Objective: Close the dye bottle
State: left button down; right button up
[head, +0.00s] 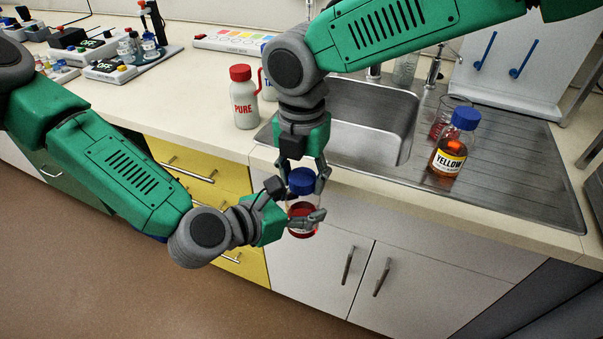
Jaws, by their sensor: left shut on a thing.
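The dye bottle (300,209) is clear glass with red liquid, held upright in the air in front of the counter's edge. A blue cap (302,181) is at its top; I cannot tell whether it is seated or threaded. My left gripper (301,218) comes in from the left and is shut on the bottle's body. My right gripper (303,178) points down from above, with one finger on each side of the blue cap. I cannot tell whether its fingers touch the cap.
A white PURE bottle (244,103) with a red cap stands left of the sink. Devices crowd the far left counter. Cabinets lie below the grippers.

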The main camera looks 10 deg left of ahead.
jog(key=c, duration=0.4)
jog(key=shift+o, duration=0.2)
jog(key=m, duration=0.4)
jog(key=shift+m, duration=0.3)
jog(key=m, duration=0.5)
jog(key=shift+a, duration=0.2)
jog(key=o, duration=1.3)
jog(key=shift+d, duration=0.1)
